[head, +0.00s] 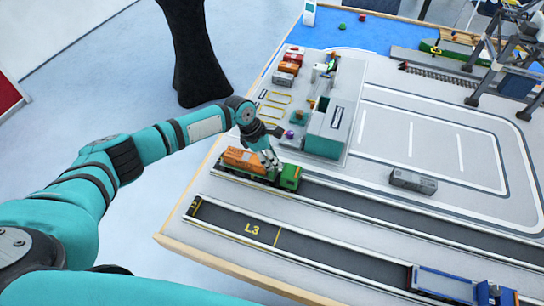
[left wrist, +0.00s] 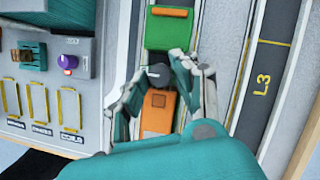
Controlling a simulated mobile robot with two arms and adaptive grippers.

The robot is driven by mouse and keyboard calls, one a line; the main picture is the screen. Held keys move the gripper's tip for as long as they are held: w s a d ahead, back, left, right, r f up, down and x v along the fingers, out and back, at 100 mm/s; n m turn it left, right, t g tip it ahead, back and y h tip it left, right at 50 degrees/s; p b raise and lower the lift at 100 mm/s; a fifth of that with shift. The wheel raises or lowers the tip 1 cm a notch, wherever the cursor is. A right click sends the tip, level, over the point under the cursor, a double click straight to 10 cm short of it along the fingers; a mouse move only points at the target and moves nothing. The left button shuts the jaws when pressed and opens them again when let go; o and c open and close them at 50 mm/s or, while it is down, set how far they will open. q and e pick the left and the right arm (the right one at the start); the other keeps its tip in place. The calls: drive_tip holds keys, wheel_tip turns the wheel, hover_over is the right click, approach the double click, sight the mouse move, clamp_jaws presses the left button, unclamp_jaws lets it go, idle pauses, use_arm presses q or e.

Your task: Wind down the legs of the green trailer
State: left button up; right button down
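The green trailer (head: 236,173) stands in the lane at the left of the board, mostly hidden under an orange container (head: 243,161). A green truck cab (head: 290,177) is at its right end. My left gripper (head: 270,158) points down over the trailer, just behind the cab. In the left wrist view the orange container (left wrist: 158,112) and the green cab (left wrist: 169,30) show between and beyond the fingers. A dark round knob (left wrist: 158,74) sits between the spread fingers; I cannot tell whether they touch it. The legs are hidden. My right gripper is not in view.
A teal-grey block (head: 330,125) and a panel with a purple knob (left wrist: 68,62) stand beside the truck lane. Lane L3 (head: 252,228) is clear near the truck; a blue truck (head: 450,284) stands farther right. A grey container (head: 413,181) lies beyond.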

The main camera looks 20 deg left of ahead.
use_arm(q)
clamp_jaws()
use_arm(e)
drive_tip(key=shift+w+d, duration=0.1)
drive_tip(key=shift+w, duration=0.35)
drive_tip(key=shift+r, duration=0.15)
